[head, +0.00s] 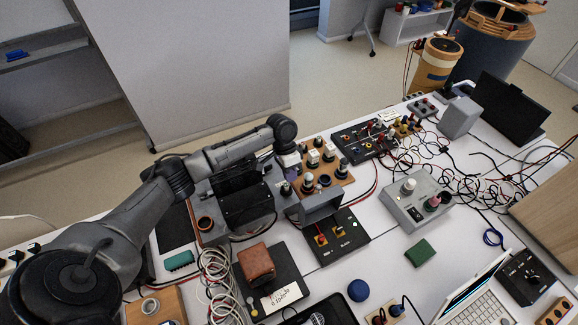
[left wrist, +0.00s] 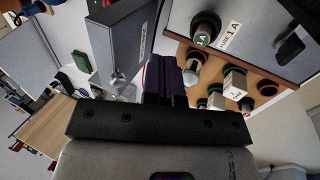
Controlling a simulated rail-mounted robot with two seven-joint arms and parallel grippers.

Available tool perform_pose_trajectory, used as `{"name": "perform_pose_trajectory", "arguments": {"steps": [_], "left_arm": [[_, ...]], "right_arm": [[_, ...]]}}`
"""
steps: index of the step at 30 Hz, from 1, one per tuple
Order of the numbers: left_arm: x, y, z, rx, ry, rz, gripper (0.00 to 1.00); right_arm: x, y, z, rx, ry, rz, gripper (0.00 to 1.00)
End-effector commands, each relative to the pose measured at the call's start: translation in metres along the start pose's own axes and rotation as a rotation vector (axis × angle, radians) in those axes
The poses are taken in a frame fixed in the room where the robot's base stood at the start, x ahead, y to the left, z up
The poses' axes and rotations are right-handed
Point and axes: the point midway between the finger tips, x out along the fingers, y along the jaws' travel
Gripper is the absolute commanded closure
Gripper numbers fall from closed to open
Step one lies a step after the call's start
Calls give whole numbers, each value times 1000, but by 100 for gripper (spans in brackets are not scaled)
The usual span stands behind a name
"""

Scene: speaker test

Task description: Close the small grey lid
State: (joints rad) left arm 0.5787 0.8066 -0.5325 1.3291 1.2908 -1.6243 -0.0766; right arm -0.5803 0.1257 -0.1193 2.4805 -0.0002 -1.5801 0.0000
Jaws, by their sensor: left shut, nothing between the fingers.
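In the left wrist view a grey panel that looks like this lid (left wrist: 118,45) hangs left of the fingers. My left gripper (head: 291,174) is just behind and left of the lid in the head view, beside the wooden terminal board. Its dark fingers (left wrist: 166,82) are shut with nothing between them. I cannot tell whether they touch the lid. My right gripper is in neither view.
A wooden board with several terminals (head: 343,186) stands close behind the lid. A black device (head: 245,205) is left of it. A grey control box (head: 415,200) stands to the right, a green block (head: 419,252) in front. White table is clear between them.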

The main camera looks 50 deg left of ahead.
Motion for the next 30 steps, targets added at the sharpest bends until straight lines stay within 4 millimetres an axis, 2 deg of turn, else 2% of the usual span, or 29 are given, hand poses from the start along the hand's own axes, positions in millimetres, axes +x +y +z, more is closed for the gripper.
{"name": "perform_pose_trajectory", "arguments": {"steps": [1,7,12,16,30], "left_arm": [[11,0,0,0,-1,2,100],[45,0,0,0,0,1,100],[51,22,0,4,0,-1,100],[55,31,0,3,1,-1,100],[58,37,0,1,1,-2,100]], "right_arm": [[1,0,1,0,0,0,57],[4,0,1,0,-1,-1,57],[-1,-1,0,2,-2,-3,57],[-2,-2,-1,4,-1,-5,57],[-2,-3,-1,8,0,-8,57]]}}
